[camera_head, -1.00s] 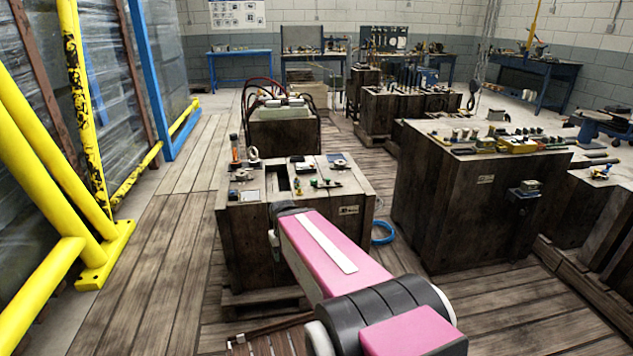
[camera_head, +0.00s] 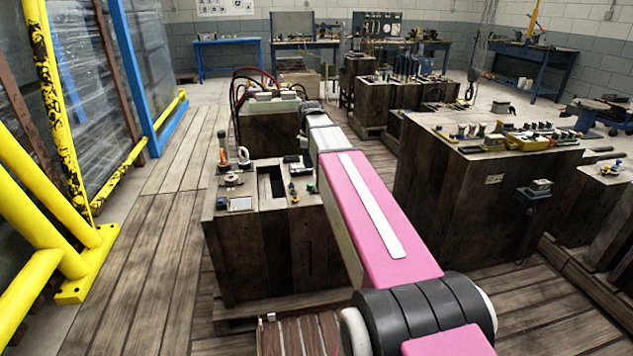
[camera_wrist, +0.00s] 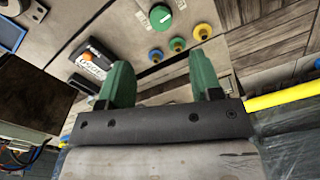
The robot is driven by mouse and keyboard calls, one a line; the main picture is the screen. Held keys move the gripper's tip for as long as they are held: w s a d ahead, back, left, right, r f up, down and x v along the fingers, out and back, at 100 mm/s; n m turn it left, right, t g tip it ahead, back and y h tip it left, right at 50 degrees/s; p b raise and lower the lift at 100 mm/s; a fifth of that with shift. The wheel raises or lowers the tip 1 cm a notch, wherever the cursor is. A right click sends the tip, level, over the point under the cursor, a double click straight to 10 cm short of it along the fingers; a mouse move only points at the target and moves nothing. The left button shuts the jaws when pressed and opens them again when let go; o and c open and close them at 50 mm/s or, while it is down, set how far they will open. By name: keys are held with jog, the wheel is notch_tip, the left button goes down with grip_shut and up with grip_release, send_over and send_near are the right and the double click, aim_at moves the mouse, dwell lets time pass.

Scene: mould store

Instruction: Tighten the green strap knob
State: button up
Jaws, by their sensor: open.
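In the wrist view a round green knob with a white top (camera_wrist: 160,17) sits on the pale top face of a block. A smaller plain green knob (camera_wrist: 177,44) is close by, and I cannot tell for sure which one is the strap knob. Small green parts (camera_head: 310,188) also show on the dark block's top in the head view. My gripper (camera_wrist: 160,63) has two green fingers, spread apart with nothing between them. In the picture both green knobs lie beyond the fingertips, between the two fingers' lines; no contact shows.
An orange and black part (camera_wrist: 92,55) lies left of the fingers. A larger block (camera_head: 470,200) stands right; yellow posts (camera_head: 60,170) stand left.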

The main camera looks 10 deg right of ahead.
aim_at(311, 185)
notch_tip(311, 185, down, 11)
jog(key=shift+r, duration=0.2)
dwell(0.3)
jog(key=c, duration=0.9)
